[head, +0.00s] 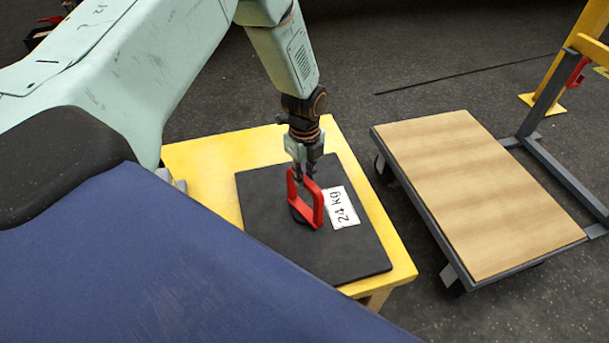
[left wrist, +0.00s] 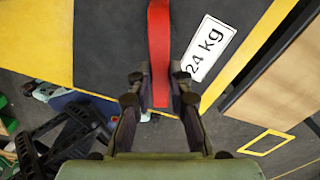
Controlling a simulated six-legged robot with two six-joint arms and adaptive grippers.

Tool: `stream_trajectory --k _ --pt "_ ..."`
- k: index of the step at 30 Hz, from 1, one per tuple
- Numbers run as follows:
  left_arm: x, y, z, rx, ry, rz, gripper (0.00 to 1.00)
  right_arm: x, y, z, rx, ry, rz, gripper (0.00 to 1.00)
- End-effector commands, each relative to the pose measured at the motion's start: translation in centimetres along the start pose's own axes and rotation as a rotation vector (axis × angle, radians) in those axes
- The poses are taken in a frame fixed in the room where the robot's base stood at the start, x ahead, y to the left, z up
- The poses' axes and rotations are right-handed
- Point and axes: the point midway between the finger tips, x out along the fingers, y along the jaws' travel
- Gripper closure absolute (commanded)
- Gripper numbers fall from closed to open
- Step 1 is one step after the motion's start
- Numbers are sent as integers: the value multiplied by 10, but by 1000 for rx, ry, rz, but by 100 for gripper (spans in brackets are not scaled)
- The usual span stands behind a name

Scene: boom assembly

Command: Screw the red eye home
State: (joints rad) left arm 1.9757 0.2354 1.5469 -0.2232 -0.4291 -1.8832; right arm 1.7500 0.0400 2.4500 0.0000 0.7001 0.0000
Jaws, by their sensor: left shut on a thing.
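The red eye (head: 306,203) is a red, angular loop standing up from a black plate (head: 285,258) with a white "24 kg" label (head: 342,208). The plate lies on a yellow table (head: 215,150). My left gripper (head: 305,172) reaches down from above and is shut on the top of the red eye. In the left wrist view the red eye (left wrist: 159,50) runs between the fingers of the left gripper (left wrist: 160,90), over the black plate. The foot of the eye is partly hidden, so I cannot tell how deep it sits. My right gripper is not in view.
A cart with a wooden deck (head: 480,190) and a grey frame stands right of the table, with a gap of floor between them. A yellow post (head: 560,75) with a red hook (head: 577,72) stands at the far right. Dark floor lies behind.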

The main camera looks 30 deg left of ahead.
Motion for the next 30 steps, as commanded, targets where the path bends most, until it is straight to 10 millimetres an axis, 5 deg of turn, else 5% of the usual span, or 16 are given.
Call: stream_trajectory --k 15,30 --pt "-2 -3 1 349 -4 -6 100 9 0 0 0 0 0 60" --pt "-3 -3 1 427 -5 -7 100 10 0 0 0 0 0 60"
